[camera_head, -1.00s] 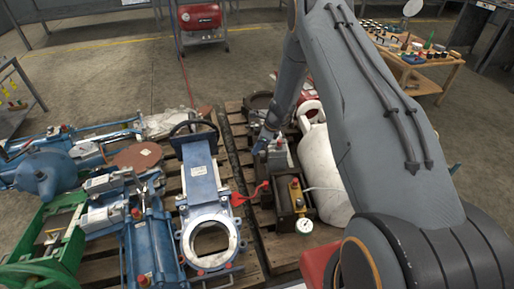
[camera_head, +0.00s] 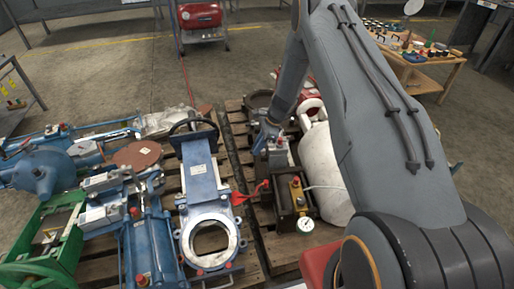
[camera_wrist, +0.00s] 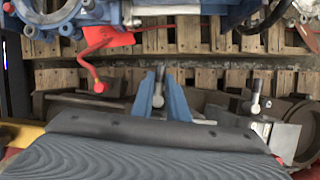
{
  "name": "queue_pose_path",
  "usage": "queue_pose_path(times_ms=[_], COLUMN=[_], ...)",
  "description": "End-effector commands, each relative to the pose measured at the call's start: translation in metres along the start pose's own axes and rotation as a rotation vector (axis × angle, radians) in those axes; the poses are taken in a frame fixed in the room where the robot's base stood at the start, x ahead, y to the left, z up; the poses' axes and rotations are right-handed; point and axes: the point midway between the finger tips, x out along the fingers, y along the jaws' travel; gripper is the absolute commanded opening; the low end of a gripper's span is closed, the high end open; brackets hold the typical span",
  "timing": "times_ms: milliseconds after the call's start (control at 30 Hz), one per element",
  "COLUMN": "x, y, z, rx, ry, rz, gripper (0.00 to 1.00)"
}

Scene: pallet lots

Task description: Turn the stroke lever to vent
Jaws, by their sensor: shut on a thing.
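My gripper shows at the bottom middle of the wrist view, its two blue fingers (camera_wrist: 160,103) shut on a metal lever (camera_wrist: 158,89) with a rounded end, which I take to be the stroke lever. The lever stands up between the fingers. Its base is hidden behind my gripper body, and no vent marking can be read. In the head view my gripper (camera_head: 266,135) is small and partly hidden by my forearm, at a grey box-shaped unit (camera_head: 277,154) on the right pallet.
A similar metal pin (camera_wrist: 256,97) stands right of my gripper. A pressure gauge (camera_head: 305,225) and a white tank (camera_head: 322,165) are close by. A narrow gap separates the pallets.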

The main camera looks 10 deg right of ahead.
Motion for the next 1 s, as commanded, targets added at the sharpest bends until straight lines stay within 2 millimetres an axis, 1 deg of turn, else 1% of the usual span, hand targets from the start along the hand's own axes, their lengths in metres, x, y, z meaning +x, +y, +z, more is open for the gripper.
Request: queue_pose_path(times_ms=[133,167,200,267,533,633,733,1000], x=[-0.001,-0.001,-0.001,-0.001,0.000,-0.005,-0.017,-0.061], y=[-0.001,-0.001,-0.001,-0.001,0.000,0.000,-0.001,-0.001], z=[0.000,0.000,0.000,0.000,0.000,0.000,0.000,0.000], rx=[0.001,0.001,0.001,0.001,0.001,0.001,0.002,0.002], ry=[0.000,0.000,0.000,0.000,0.000,0.000,-0.001,0.000], rz=[-0.002,-0.002,-0.002,-0.002,-0.001,-0.001,-0.002,-0.003], gripper=[0.00,0.15,0.22,0.32,0.33,0.33,0.33,0.33])
